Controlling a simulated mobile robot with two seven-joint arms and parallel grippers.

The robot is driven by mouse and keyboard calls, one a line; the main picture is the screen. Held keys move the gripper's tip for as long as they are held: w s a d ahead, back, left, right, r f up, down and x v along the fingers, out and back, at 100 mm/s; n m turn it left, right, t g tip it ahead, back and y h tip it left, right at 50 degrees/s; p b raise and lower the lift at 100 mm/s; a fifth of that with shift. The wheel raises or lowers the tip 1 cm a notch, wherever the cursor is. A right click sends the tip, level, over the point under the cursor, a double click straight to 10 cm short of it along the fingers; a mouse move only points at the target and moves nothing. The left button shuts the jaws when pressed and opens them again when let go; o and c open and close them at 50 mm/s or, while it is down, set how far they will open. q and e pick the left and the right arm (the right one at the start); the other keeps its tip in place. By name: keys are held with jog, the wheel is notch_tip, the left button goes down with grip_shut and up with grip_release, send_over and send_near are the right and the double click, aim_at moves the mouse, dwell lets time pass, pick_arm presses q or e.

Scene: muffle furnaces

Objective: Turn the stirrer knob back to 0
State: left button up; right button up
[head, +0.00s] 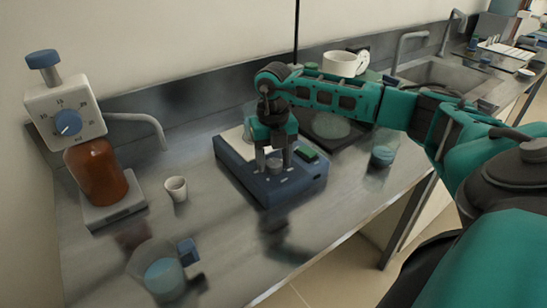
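The stirrer (305,190) is a blue box with a pale top plate, standing on the steel bench in the middle of the head view. Its grey round knob (275,166) is on the front part, near small markings too small to read. My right gripper (274,159) points down over the knob, with one finger on each side of it. The fingers look apart, and I cannot make out contact with the knob. A clear vessel behind the gripper is partly hidden. My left gripper is not in view.
A bottle-top dispenser with a dial (91,127) and amber bottle (100,172) stands at left, beside a small white cup (176,188). Beakers with blue-green liquid stand at front left (165,277) and right of the stirrer (382,156). The front bench is mostly clear.

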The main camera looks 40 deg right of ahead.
jog(key=c, duration=0.8)
